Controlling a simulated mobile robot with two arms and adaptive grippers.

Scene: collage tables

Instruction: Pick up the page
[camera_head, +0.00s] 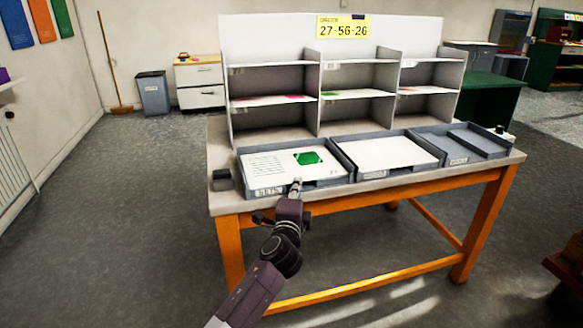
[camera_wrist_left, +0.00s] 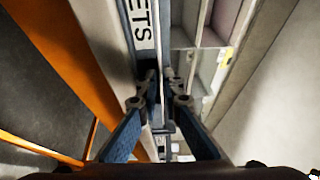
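The page (camera_head: 276,172), a white sheet with printed lines and a green picture, lies flat in the left tray (camera_head: 265,191) on the table. My left gripper (camera_head: 297,184) is at this tray's front edge, just below the green picture. In the left wrist view my left gripper's fingers (camera_wrist_left: 160,82) are nearly together, with the page's thin pale edge between them, beside the tray's label ending in "ETS". Contact with the page is hard to see. My right gripper is in neither view.
A middle tray (camera_head: 435,164) holds a blank white sheet, and a right tray (camera_head: 457,160) stands beside it. A shelf unit (camera_head: 318,112) rises behind them. A small dark box (camera_head: 222,180) sits at the table's left end. Floor in front is clear.

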